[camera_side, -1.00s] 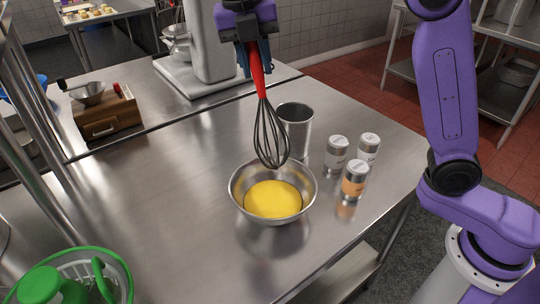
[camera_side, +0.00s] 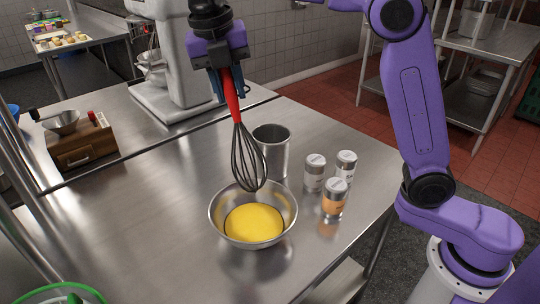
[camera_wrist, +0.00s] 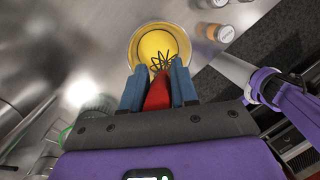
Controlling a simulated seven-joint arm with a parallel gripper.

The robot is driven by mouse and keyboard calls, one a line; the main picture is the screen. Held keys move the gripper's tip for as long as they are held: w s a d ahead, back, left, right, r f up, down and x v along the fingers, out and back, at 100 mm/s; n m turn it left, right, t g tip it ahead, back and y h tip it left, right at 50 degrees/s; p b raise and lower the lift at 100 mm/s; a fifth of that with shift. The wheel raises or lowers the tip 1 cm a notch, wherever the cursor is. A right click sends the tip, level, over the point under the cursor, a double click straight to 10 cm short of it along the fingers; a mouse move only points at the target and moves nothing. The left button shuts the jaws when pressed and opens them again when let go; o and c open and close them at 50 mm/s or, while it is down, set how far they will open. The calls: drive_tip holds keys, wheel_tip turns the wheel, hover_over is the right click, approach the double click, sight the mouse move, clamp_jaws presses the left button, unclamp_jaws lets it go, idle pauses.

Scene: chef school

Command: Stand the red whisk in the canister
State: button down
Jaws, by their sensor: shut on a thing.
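My gripper (camera_side: 229,90) is shut on the red handle of the whisk (camera_side: 231,100) and holds it with its dark wire head down, slightly tilted. In the side view the wires hang in front of the canister's left edge, their lower end over the bowl's far part. The canister (camera_side: 274,155), a plain open metal cylinder, stands upright on the steel table behind the bowl. In the wrist view the blue fingers (camera_wrist: 157,80) flank the red handle (camera_wrist: 158,93), and the wires overlap the yellow-filled bowl. I cannot make out the canister there.
The metal bowl (camera_side: 218,222) of yellow liquid sits in front of the canister. Several shakers (camera_side: 314,173) stand right of it. A mixer (camera_side: 180,55) and a wooden grinder box (camera_side: 83,147) are at the back. The table's left middle (camera_side: 150,200) is bare.

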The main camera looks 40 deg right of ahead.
idle(0.3)
drive_tip(key=w+d+r+t, duration=0.2)
drive_tip(key=w+d+r, duration=0.25)
drive_tip(key=d, duration=0.45)
drive_tip(key=w+d+r+t, duration=0.1)
drive_tip(key=w+d+r, duration=0.35)
drive_tip(key=d, duration=0.45)
wheel_tip(320, 180, down, 15)
drive_tip(key=shift+s+a, duration=0.15)
drive_tip(key=shift+s, duration=0.2)
idle(0.6)
drive_tip(key=c, duration=0.8)
unclamp_jaws()
drive_tip(key=shift+r, duration=0.1)
